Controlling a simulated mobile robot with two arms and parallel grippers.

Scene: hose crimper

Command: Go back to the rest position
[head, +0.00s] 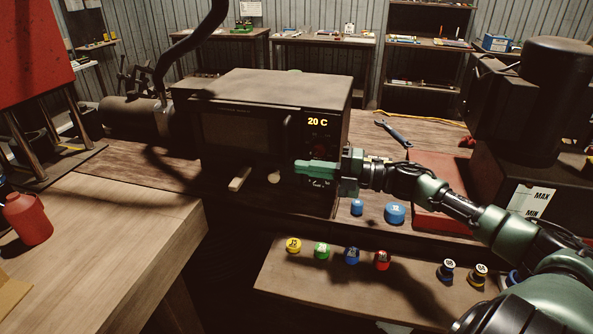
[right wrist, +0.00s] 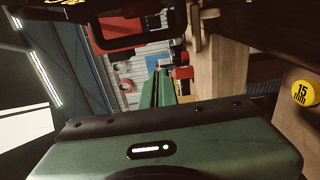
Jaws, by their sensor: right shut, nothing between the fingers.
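My right gripper (head: 298,166) is in front of the dark oven-like machine (head: 275,88), just below its lit "20 C" display (head: 318,122). Its green fingers point left and are shut with nothing between them. In the right wrist view the green fingers (right wrist: 157,90) lie close together. Whether the gripper touches the machine's front cannot be told. My left gripper is not in view.
A yellow cap (head: 293,245), a green cap (head: 322,250) and other coloured caps stand on the front bench (head: 300,278). Blue caps (head: 395,213) and a wrench (head: 393,133) are nearer the machine. A red bottle (head: 27,219) stands on the left table (head: 110,235).

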